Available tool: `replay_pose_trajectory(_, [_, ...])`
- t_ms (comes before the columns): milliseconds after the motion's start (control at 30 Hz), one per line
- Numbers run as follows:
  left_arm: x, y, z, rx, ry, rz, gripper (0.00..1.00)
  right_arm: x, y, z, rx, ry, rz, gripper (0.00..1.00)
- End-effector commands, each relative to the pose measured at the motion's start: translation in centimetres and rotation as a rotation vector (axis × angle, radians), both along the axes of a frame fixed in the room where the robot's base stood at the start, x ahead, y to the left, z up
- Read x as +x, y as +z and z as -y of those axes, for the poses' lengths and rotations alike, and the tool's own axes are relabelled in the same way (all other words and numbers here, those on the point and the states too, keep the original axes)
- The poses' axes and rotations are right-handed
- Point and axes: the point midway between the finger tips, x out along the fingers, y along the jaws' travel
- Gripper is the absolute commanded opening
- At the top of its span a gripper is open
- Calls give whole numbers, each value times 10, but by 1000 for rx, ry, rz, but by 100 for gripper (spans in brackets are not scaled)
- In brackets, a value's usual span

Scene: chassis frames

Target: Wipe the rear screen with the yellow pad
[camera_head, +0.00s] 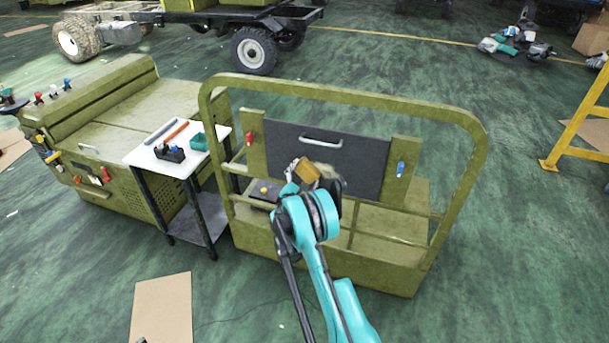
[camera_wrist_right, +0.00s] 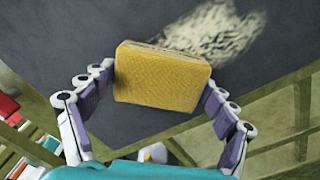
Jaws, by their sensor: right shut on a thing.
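The rear screen (camera_head: 361,166) is a dark grey upright panel with a silver handle, set inside a green tubular frame. My right gripper (camera_head: 308,180) is in front of its lower left part. It is shut on the yellow pad (camera_head: 306,169). In the right wrist view the pad (camera_wrist_right: 162,78) sits between both fingers, in front of the dark screen (camera_wrist_right: 60,40). A pale, streaky smudge (camera_wrist_right: 215,32) on the screen shows just beyond the pad's upper right edge. I cannot tell whether the pad touches the screen. My left gripper is out of view.
A small white-topped table (camera_head: 150,157) with tools and a teal bin (camera_head: 199,141) stands left of the frame. The green frame's top rail (camera_head: 340,92) arches over the screen. A blue-handled part (camera_head: 400,168) is at the screen's right.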

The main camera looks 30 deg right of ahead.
Motion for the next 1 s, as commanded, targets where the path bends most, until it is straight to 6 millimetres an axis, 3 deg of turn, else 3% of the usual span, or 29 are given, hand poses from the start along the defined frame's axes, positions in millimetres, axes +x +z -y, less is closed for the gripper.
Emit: replay_pose_trajectory(1000, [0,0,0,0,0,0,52,-51,0,45,0,-1,0,62])
